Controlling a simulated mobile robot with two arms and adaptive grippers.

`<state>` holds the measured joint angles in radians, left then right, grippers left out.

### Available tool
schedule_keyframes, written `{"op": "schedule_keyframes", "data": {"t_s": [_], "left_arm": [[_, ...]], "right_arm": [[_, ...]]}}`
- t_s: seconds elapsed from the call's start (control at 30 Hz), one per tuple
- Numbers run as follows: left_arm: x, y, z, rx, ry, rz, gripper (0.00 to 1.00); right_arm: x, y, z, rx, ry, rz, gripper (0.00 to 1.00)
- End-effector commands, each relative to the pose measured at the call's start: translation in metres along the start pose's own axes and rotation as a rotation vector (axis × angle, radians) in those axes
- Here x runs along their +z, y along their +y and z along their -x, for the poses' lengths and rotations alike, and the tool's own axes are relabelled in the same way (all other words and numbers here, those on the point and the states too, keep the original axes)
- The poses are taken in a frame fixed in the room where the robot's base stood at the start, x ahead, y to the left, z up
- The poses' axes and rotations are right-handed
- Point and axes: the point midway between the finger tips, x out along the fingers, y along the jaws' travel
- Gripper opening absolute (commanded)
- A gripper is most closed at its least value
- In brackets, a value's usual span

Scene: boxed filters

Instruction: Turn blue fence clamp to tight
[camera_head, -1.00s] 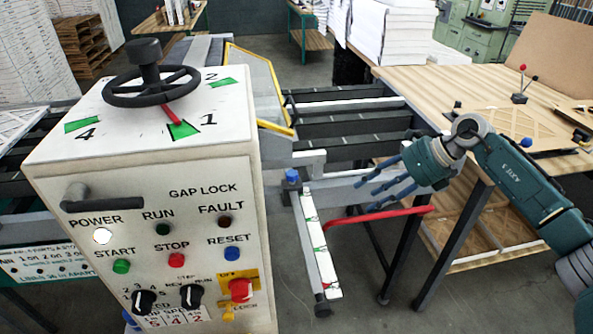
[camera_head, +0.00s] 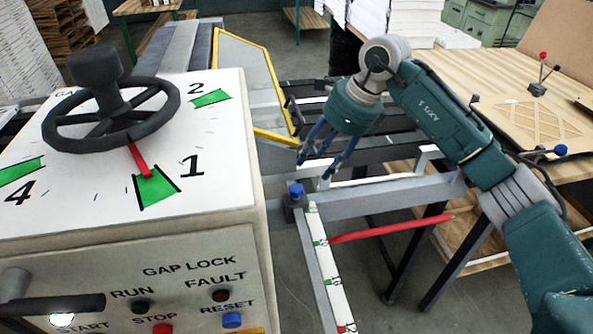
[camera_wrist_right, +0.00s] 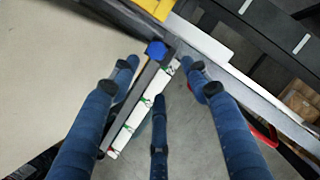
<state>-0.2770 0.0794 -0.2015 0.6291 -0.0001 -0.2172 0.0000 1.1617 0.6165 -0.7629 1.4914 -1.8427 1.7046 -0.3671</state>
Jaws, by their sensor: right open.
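The blue fence clamp (camera_head: 296,189) is a small blue knob on a dark grey block at the top end of the white scale strip. In the right wrist view the blue clamp (camera_wrist_right: 156,50) lies ahead of the fingers, near the middle. My right gripper (camera_head: 322,157) is open and empty, its blue fingers pointing down just above and to the right of the clamp in the head view. In the wrist view my right gripper's fingers (camera_wrist_right: 160,80) are spread on either side of the strip, apart from the clamp. My left gripper is in neither view.
The white scale strip (camera_head: 327,268) with green marks runs toward me from the clamp. A red bar (camera_head: 390,229) reaches right from it. The control box (camera_head: 230,175) with its black handwheel (camera_head: 110,118) stands close on the left. A wooden table (camera_head: 515,95) is at the right.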

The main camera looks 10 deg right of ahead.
Motion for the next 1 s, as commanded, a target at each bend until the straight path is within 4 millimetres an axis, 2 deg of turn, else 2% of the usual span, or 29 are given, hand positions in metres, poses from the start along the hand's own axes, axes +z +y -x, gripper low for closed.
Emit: {"op": "schedule_keyframes", "data": {"t_s": [0.17,0.33,0.47,0.57,0.7,0.87,1.0], "left_arm": [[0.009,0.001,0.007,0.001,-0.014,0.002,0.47],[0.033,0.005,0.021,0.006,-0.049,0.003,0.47],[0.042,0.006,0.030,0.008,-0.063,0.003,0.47],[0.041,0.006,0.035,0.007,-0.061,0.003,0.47],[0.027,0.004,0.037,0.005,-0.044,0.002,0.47],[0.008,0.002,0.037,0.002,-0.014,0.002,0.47],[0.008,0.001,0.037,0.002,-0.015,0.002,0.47]], "right_arm": [[0.001,0.002,-0.015,0.006,0.001,0.000,0.47],[0.002,0.002,-0.045,0.007,0.001,0.000,0.47],[0.002,0.003,-0.070,0.008,0.000,0.000,0.47],[0.002,0.002,-0.086,0.006,-0.001,-0.001,0.47],[0.001,0.002,-0.101,0.004,-0.001,-0.001,0.47],[0.001,0.001,-0.108,0.002,-0.001,0.000,0.47],[0.001,0.001,-0.109,0.002,-0.001,0.000,0.47]]}}
